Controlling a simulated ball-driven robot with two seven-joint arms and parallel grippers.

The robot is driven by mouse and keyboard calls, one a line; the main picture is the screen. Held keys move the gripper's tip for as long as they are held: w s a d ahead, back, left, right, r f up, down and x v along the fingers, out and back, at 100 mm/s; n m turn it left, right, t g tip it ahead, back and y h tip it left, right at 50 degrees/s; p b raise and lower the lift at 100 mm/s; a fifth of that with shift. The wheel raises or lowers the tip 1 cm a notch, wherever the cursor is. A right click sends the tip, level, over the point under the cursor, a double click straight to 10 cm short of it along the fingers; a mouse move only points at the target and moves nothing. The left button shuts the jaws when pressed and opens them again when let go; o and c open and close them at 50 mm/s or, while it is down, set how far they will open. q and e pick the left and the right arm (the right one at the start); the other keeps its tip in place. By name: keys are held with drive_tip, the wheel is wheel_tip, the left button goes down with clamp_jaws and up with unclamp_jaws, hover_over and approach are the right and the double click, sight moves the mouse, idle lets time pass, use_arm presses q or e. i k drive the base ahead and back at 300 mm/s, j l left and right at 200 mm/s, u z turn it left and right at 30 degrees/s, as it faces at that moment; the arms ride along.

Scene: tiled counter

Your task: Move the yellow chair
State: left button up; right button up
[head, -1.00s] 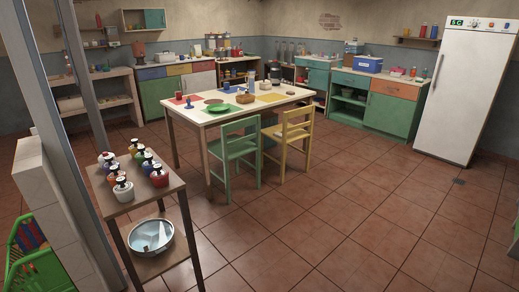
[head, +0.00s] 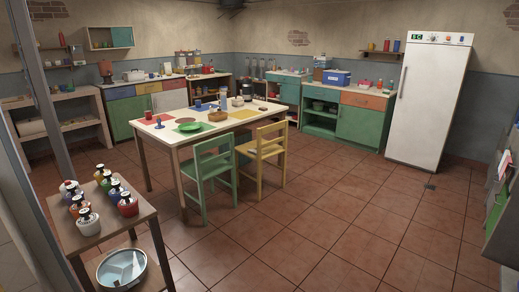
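The yellow chair (head: 262,158) stands upright on the tiled floor at the near side of the table, its seat partly under the tabletop. A green chair (head: 213,178) stands just left of it. Neither of my grippers shows in the head view.
A side stand (head: 110,220) with several bottles and a metal bowl (head: 122,268) is at the near left. Green cabinets (head: 357,126) and a white fridge (head: 428,100) line the back. Shelving (head: 503,200) is at the right edge. The floor right of the chairs is clear.

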sight(265, 149)
drive_tip(key=i, duration=4.95)
drive_tip(key=z, duration=0.15)
